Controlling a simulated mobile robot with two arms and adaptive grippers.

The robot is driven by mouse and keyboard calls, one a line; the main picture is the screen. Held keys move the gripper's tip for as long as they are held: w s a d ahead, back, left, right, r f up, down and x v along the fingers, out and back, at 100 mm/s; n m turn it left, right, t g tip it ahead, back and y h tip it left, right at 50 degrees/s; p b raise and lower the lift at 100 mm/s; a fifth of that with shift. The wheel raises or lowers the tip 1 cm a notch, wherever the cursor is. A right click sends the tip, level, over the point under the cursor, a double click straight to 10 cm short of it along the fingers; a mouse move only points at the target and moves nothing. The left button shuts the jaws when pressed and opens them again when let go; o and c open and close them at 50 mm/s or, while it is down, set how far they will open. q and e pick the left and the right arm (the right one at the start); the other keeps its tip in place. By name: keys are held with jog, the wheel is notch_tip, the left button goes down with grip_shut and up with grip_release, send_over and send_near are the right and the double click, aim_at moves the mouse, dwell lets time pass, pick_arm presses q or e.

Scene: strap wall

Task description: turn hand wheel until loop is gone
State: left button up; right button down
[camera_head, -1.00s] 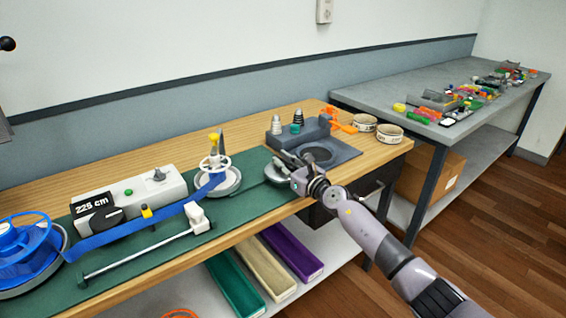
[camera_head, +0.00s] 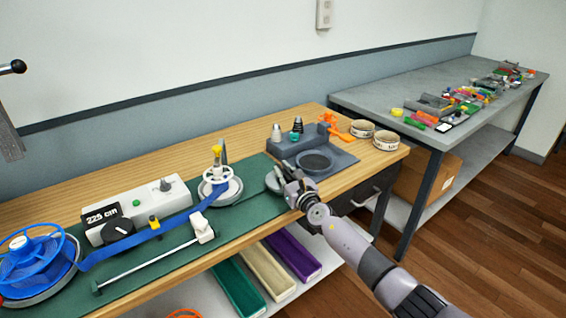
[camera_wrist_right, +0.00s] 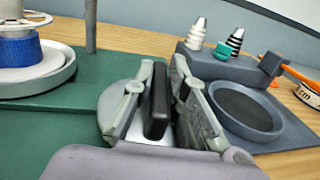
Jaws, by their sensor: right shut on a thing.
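A blue strap (camera_head: 140,241) runs from a blue reel (camera_head: 36,262) at the left, past a white counter box (camera_head: 146,204) reading 225 cm, to a white spoked hand wheel (camera_head: 208,188) with a yellow-topped knob (camera_head: 217,151). No clear slack loop shows in the strap. My right gripper (camera_head: 285,180) is apart from that wheel, low over a grey disc (camera_head: 271,183) to its right. In the right wrist view its fingers (camera_wrist_right: 172,100) straddle the disc (camera_wrist_right: 110,104) and are shut on a part hidden between the black pads. My left gripper is not in view.
A grey fixture (camera_head: 335,158) with a round recess and small cones stands right of my gripper, near orange parts and two tape rolls (camera_head: 386,140). A white-ended rod (camera_head: 150,266) lies along the bench front. A second table (camera_head: 380,96) holds many small parts.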

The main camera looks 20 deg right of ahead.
jog(key=shift+r+m+h+p, duration=0.35)
jog(key=shift+m+h+p, duration=0.45)
jog(key=shift+h+p, duration=0.35)
jog(key=shift+f+m+h+p, duration=0.1)
jog(key=shift+m+h+p, duration=0.65)
jog(key=shift+h, duration=0.5)
jog(key=shift+m+h, duration=0.55)
jog(key=shift+h, duration=0.35)
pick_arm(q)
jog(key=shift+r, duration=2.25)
pick_arm(e)
jog(key=shift+f+m+g+h, duration=0.1)
jog(key=shift+m+g+h, duration=0.3)
jog(key=shift+m+h, duration=0.6)
jog(key=shift+h, duration=0.4)
jog(key=c, duration=1.6)
grip_release()
jog(key=shift+f, duration=0.1)
